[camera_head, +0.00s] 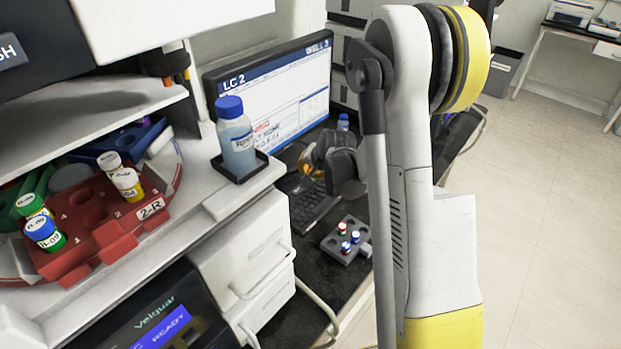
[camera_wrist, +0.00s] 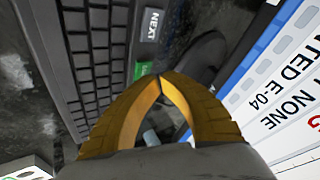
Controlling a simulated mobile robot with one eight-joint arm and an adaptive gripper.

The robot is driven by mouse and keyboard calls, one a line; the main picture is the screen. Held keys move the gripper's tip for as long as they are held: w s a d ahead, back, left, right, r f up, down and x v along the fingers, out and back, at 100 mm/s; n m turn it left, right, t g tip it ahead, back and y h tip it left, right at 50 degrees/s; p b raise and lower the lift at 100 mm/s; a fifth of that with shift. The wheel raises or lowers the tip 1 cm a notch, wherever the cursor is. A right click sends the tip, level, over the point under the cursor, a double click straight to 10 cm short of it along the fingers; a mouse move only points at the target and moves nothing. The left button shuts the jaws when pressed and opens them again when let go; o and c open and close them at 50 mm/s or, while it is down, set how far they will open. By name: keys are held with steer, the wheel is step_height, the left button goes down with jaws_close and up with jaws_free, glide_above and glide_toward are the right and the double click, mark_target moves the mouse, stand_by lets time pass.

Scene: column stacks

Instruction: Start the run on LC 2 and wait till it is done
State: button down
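The LC 2 monitor (camera_head: 285,85) stands at the back of the black bench, its screen lit, with red text partly hidden by a bottle. In the wrist view the screen (camera_wrist: 285,90) shows part of a line ending "TED E:04" and the word "NONE". The keyboard (camera_head: 312,208) lies in front of it; it also shows in the wrist view (camera_wrist: 92,60). A "NEXT" key (camera_wrist: 151,24) and a green key (camera_wrist: 146,70) are at its edge. My gripper (camera_wrist: 159,76) is shut and empty, its tips by the green key; contact cannot be told.
A blue-capped bottle (camera_head: 237,145) stands in a black tray on the instrument, left of the monitor. A small grey rack (camera_head: 343,244) with several vials sits before the keyboard. A red carousel tray (camera_head: 90,215) holds vials at left. A dark rounded object (camera_wrist: 207,52) lies beside the keys.

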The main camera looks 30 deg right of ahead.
steer(key=shift+r, duration=0.3)
steer(key=shift+r+p, duration=1.75)
steer(key=shift+r, duration=0.8)
